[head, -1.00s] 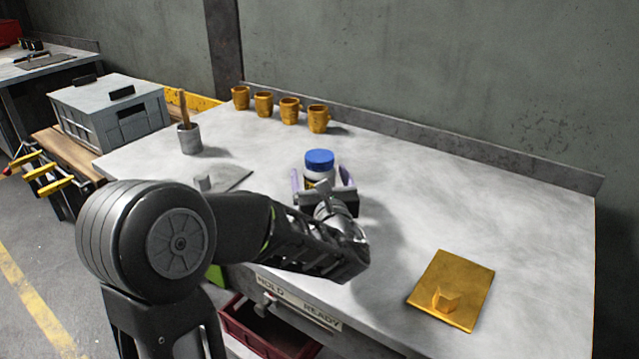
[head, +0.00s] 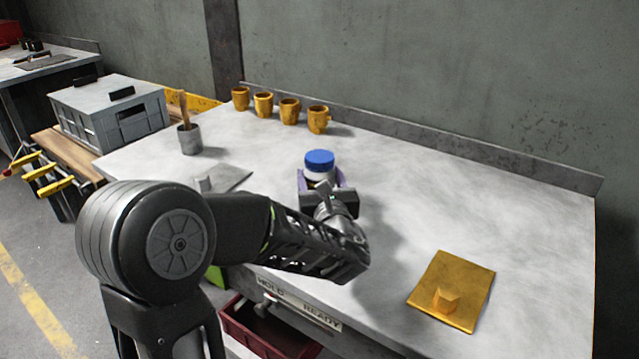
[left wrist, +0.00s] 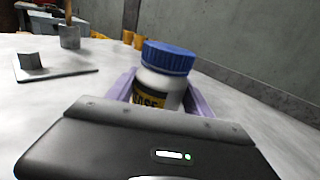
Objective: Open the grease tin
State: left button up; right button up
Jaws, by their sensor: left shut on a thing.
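The grease tin (head: 319,168) is a white jar with a blue lid (head: 319,158) and a yellow-and-black label. It stands upright on the table, and the lid sits on top of it. In the left wrist view the tin (left wrist: 160,84) is close in front, with its blue lid (left wrist: 169,57) above the fingers. My left gripper (head: 322,182) is shut on the tin's body below the lid, with one pale purple finger on each side. The lower part of the tin is hidden behind my gripper. My right gripper is not in view.
Several orange mugs (head: 289,110) line the back. A grey cup with a wooden-handled tool (head: 190,139) and a grey plate with a block (head: 225,178) are at left. A yellow plate with a small block (head: 462,285) lies at right. A red bin (head: 265,330) is below the front edge.

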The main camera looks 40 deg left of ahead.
aim_at(320, 156)
pick_arm(q)
grip_shut()
jog(key=shift+r, duration=0.1)
dwell(0.3)
notch_tip(320, 156, up, 9)
jog(key=p, duration=0.3)
jog(key=shift+r, duration=0.5)
dwell(0.6)
